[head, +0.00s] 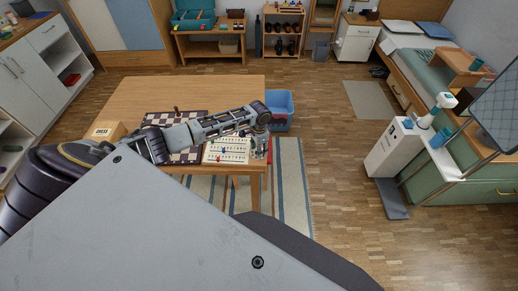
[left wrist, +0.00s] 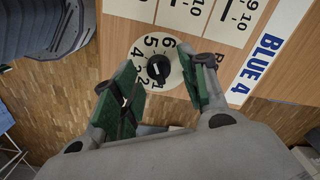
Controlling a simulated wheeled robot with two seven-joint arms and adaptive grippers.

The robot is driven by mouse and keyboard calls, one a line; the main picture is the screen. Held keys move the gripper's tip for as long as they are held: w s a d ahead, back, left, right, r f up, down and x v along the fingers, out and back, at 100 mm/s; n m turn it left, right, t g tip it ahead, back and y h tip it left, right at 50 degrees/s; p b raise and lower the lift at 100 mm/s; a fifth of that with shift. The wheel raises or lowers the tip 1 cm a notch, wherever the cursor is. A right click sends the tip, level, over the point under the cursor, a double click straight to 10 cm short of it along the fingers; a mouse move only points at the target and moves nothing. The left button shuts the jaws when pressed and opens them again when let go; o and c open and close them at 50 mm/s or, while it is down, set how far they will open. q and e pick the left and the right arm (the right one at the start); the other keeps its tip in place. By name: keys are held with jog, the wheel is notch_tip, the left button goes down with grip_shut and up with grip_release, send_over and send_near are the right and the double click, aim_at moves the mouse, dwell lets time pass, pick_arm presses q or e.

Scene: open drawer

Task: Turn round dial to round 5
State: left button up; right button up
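The round dial is a black knob (left wrist: 158,68) on a pale disc printed with numbers 1 to 6, on a wooden board, in the left wrist view. A small light mark shows on the knob, but I cannot tell for sure which number it points at. My left gripper (left wrist: 157,62) is open, its green-padded fingers on either side of the knob; I cannot tell whether they touch it. In the head view my left gripper (head: 261,140) is over the right end of the score board (head: 222,157), hiding the dial. My right gripper is not in view.
The score board lies on a wooden table (head: 170,92) beside a chessboard (head: 160,119) and a box labelled chess (head: 103,130). A blue bin (head: 279,106) stands beyond the table's right edge. "BLUE 4" is printed near the dial.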

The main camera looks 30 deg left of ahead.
pick_arm(q)
notch_tip(320, 180, up, 12)
dwell(1.1)
jog(key=shift+d, duration=0.1)
dwell(0.4)
